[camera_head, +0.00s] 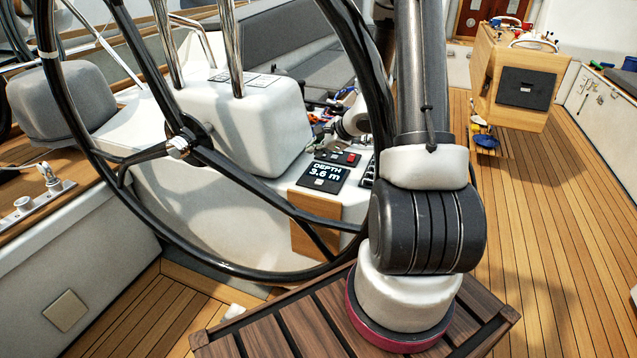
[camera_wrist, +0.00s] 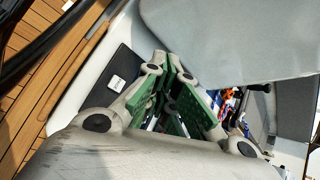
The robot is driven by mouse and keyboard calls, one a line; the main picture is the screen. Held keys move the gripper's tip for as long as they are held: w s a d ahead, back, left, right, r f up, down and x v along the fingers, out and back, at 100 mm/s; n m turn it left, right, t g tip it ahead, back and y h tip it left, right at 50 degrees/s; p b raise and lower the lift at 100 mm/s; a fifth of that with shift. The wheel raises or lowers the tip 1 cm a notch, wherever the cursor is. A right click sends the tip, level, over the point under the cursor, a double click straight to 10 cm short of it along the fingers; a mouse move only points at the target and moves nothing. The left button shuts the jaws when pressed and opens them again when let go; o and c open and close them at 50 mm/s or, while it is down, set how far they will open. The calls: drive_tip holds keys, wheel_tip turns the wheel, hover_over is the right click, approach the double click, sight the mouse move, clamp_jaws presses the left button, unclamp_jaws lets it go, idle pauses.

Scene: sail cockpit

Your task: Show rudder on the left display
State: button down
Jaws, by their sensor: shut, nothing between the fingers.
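The left display (camera_head: 326,175) is a small black screen on the white console in the head view. It reads "DEPTH 3.6 m" and has a pale square button below the text. In the wrist view a dark panel (camera_wrist: 105,75) with a small white square (camera_wrist: 116,84) lies left of the fingers; its text is not readable. My gripper (camera_wrist: 169,66) shows green finger pads, closed together and empty, apart from that panel as far as I can tell. In the head view the fingertips are not clear behind the wheel.
A large black steering wheel (camera_head: 107,170) stands before the console (camera_head: 215,195). A small panel with a red button (camera_head: 352,157) sits above the display. My arm hides the area to the right. A slatted wooden grating (camera_head: 300,325) lies below; deck (camera_head: 545,230) is open at right.

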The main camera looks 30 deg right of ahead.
sight(317, 183)
drive_tip(key=shift+f, duration=4.3)
drive_tip(key=shift+f, duration=0.15)
drive_tip(key=shift+f, duration=0.25)
drive_tip(key=shift+f, duration=0.45)
drive_tip(key=shift+r, duration=0.9)
drive_tip(key=shift+r, duration=2.5)
